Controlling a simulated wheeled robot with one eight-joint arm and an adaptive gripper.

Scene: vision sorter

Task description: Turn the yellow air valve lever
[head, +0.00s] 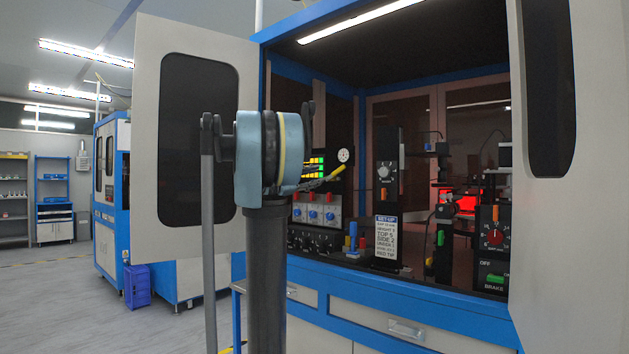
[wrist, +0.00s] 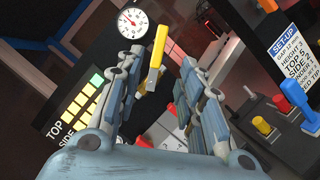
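The yellow air valve lever (wrist: 157,52) shows in the wrist view, slanting just below a round white gauge (wrist: 133,22). My gripper (wrist: 162,68) is open, with one finger on each side of the lever in the picture. Gaps show between the lever and both fingers; I cannot tell the depth between them. In the head view the lever (head: 338,171) is a small yellow piece under the gauge (head: 343,156). My gripper there is small and partly hidden behind my arm's wrist. The lever's pivot is not clear.
A panel of lit yellow and green squares (wrist: 82,105) lies left of my gripper in the wrist view. A white SET-UP sign (head: 386,237) and knobs stand to the right. Open cabinet doors (head: 172,120) flank the workspace. A blue-handled part (wrist: 308,92) is at the right.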

